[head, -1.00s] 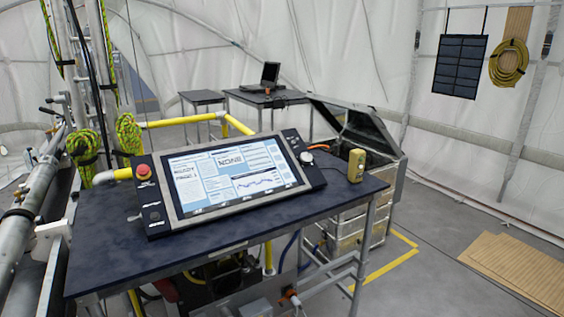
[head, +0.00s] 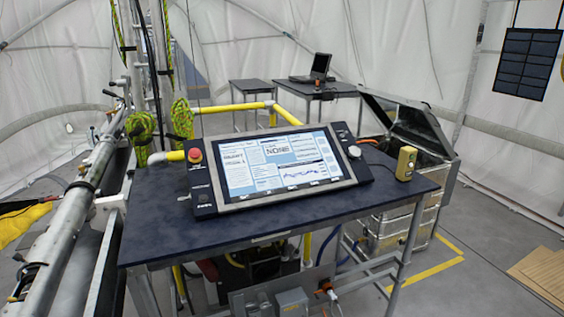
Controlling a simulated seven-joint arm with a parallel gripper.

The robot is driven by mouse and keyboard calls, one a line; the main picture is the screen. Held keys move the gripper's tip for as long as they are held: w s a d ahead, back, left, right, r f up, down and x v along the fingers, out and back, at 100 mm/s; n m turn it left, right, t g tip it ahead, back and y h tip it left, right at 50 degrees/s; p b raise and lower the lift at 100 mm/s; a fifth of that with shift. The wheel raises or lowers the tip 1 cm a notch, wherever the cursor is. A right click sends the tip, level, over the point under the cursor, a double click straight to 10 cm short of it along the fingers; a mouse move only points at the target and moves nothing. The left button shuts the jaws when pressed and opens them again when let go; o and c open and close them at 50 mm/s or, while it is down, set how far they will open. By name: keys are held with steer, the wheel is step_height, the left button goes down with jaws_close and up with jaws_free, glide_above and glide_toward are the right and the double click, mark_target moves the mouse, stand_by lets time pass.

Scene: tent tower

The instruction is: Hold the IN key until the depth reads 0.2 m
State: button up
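A control console (head: 275,169) with a wide, lit touchscreen lies tilted on a dark table in the middle of the head view. A large word that looks like "NONE" shows near the top of the screen. The smaller text is too small to read, so I cannot make out the depth value or an IN key. A red mushroom button (head: 195,156) sits at the console's upper left corner, with small dark controls below it. A pale round knob (head: 354,152) is at its right end. My gripper is not in view.
A yellow handheld device (head: 406,163) stands on the table's (head: 310,222) right end. An open metal case (head: 408,130) stands behind it. A long metal tube (head: 75,205) runs along the left. Yellow rails (head: 235,108) and a laptop table (head: 318,90) are behind.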

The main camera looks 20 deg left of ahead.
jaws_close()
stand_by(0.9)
